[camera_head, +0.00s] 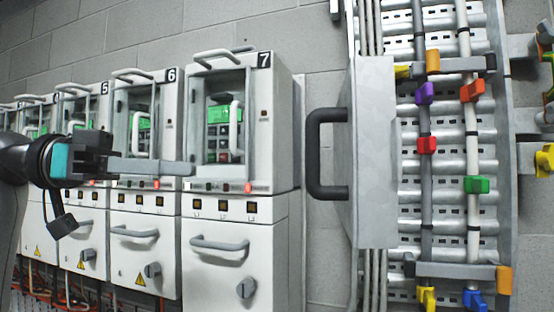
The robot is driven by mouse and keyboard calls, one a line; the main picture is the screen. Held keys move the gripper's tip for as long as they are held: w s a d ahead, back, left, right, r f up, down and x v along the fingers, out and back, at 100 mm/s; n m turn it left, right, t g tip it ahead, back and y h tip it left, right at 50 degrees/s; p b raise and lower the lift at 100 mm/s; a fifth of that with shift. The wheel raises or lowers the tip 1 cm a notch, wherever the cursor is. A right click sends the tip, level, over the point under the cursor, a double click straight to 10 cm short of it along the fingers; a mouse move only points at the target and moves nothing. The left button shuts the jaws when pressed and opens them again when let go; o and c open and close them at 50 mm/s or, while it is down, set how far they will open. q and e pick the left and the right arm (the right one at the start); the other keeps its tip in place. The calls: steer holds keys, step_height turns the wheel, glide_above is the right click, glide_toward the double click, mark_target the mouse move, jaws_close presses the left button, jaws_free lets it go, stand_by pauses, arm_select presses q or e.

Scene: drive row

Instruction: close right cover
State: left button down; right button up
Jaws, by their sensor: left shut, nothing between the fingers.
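A grey metal cover (375,150) with a dark bar handle (318,153) stands at the left side of the open cable tray (445,150). It sticks out from the tray, and the clamps and cables to its right are exposed. My left gripper (188,168) comes in from the left, in front of the drive cabinets. Its fingers are shut, empty and point right, ending in front of cabinet 7, well left of the handle. Whether the fingertips touch the cabinet I cannot tell. My right gripper is not in view.
A row of white drive cabinets runs along the left, with cabinet 7 (240,125) nearest and cabinet 6 (145,130) beside it. Their window doors, grey handles (222,245) and knobs protrude. Bare block wall (322,235) shows between cabinet 7 and the tray. Coloured clamps sit on the cables.

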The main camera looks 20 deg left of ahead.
arm_select(q)
steer(key=s+r+p+x, duration=0.1)
steer(key=x, duration=0.5)
steer(key=r+p+x, duration=0.1)
steer(key=x, duration=0.5)
steer(key=shift+s+d+m+g+h+p, duration=0.2)
steer(key=shift+d+m+g+h+p, duration=0.15)
steer(key=shift+d, duration=0.45)
